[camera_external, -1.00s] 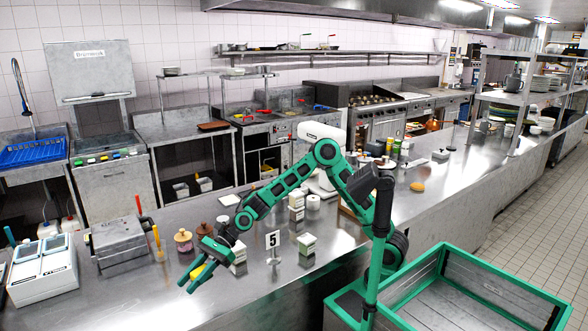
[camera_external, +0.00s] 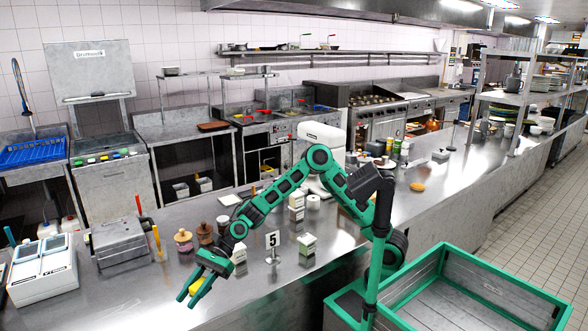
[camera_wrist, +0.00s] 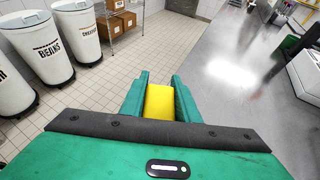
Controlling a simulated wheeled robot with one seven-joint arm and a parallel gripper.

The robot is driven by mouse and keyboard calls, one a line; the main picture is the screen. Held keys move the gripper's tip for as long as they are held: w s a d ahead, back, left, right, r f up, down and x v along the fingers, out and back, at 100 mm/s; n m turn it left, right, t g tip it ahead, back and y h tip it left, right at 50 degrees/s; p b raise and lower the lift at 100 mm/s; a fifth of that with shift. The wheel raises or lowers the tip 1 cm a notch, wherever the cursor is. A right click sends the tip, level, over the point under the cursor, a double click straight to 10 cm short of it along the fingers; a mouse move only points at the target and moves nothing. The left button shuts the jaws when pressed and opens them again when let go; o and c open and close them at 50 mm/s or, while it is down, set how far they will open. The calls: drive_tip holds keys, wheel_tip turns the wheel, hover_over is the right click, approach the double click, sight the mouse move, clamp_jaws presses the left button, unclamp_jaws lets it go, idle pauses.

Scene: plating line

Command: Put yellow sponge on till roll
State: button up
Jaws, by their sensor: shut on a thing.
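The yellow sponge (camera_external: 196,286) is between the fingers of my gripper (camera_external: 191,291), at the near edge of the steel counter in the external view. The sponge (camera_wrist: 159,102) also shows between both green fingers of my gripper (camera_wrist: 159,90) in the wrist view. The gripper is shut on it. A small white cylinder that looks like the till roll (camera_external: 313,202) stands upright on the counter, right of the stacked boxes and behind the number sign. My gripper is well to the left and front of it. The till roll is not in the wrist view.
A number 5 sign (camera_external: 272,243), a green-white box (camera_external: 307,244), stacked cartons (camera_external: 296,205) and brown-lidded jars (camera_external: 184,238) stand between. A white two-part device (camera_external: 43,268) is at left. A yellow-orange object (camera_external: 417,187) lies farther right. White bins (camera_wrist: 72,40) stand on the floor.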

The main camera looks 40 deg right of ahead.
hover_over(189, 298)
drive_tip(key=s, duration=0.3)
drive_tip(key=f, duration=0.5)
drive_tip(key=shift+w+a, duration=0.1)
drive_tip(key=shift+a, duration=0.2)
wheel_tip(189, 298, down, 2)
drive_tip(key=shift+w+f, duration=0.1)
drive_tip(key=shift+f, duration=0.8)
drive_tip(key=o, duration=1)
drive_tip(key=shift+f, duration=0.1)
drive_tip(key=v, duration=0.6)
drive_tip(key=shift+w+d+f, duration=0.15)
drive_tip(key=shift+d+f, duration=0.1)
drive_tip(key=shift+d, duration=0.1)
drive_tip(key=shift+o, duration=0.6)
drive_tip(key=shift+w+d+r, duration=0.15)
drive_tip(key=shift+d, duration=0.3)
